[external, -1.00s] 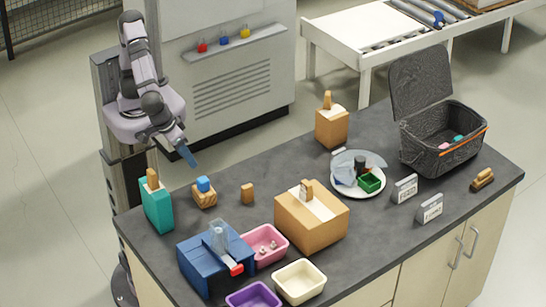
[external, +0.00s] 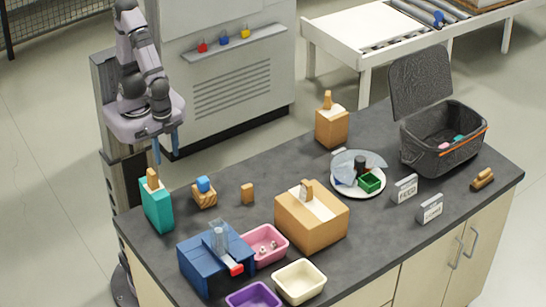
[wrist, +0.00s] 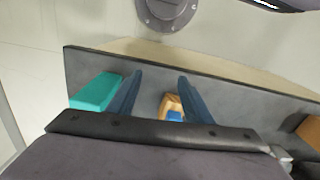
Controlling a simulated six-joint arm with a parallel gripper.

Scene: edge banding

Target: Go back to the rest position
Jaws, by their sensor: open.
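My gripper (external: 165,150) hangs with its blue fingers pointing down, above and behind the back left corner of the dark worktop (external: 225,220). It is open and empty. In the wrist view the two blue fingers of my gripper (wrist: 156,95) stand apart, with a gap between them. A wooden block with a blue cube on it (external: 204,193) is on the worktop and shows between the fingers in the wrist view (wrist: 172,107). A teal box (external: 158,208) is left of it, also left of the fingers in the wrist view (wrist: 97,92).
A cardboard box (external: 311,220), a blue machine block (external: 205,265), pink (external: 265,243), cream (external: 299,281) and purple (external: 253,297) bins crowd the front. A plate (external: 358,190) and an open dark case (external: 440,145) stand right. The air around my gripper is clear.

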